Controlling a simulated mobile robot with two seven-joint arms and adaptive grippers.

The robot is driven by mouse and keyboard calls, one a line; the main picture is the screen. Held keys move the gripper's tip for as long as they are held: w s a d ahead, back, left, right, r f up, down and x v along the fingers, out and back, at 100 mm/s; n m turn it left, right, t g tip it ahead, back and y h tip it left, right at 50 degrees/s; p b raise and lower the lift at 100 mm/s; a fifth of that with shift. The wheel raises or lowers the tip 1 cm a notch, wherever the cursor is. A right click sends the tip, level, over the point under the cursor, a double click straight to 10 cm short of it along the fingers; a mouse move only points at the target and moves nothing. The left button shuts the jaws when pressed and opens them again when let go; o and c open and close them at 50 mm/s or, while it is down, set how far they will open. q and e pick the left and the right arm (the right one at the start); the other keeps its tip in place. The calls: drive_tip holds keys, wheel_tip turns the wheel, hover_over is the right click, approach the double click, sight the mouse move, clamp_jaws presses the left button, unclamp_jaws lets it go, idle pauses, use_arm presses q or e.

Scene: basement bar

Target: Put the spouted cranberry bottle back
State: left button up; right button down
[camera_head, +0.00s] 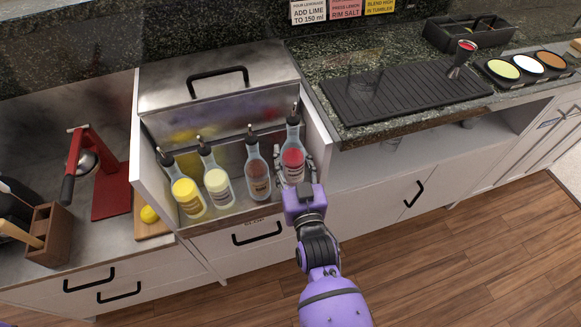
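The cranberry bottle (292,161), with red contents and a dark spout, is upright at the right end of an open bottle well (222,225). My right gripper (295,168) reaches in from the front, with one finger on each side of the bottle, and looks shut on it. The bottle's top sits somewhat higher than its neighbours' tops. Its base is hidden by the gripper, so I cannot tell whether it touches the well floor. My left gripper is not in view.
A brown bottle (257,175) stands just left of the cranberry bottle. A pale bottle (216,183) and a yellow bottle (186,194) stand further left. The well's right wall (318,130) is close to the gripper. A black mat (405,92) lies on the right counter.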

drive_tip(key=shift+w+a+f, duration=0.3)
drive_tip(key=shift+w+f, duration=0.15)
drive_tip(key=shift+f+b, duration=0.35)
drive_tip(key=shift+f, duration=1.1)
drive_tip(key=shift+f, duration=0.15)
drive_tip(key=c, duration=1.2)
unclamp_jaws()
drive_tip(key=shift+f, duration=0.15)
drive_tip(key=shift+r, duration=0.25)
drive_tip(key=v, duration=1.2)
drive_tip(key=shift+s, duration=0.1)
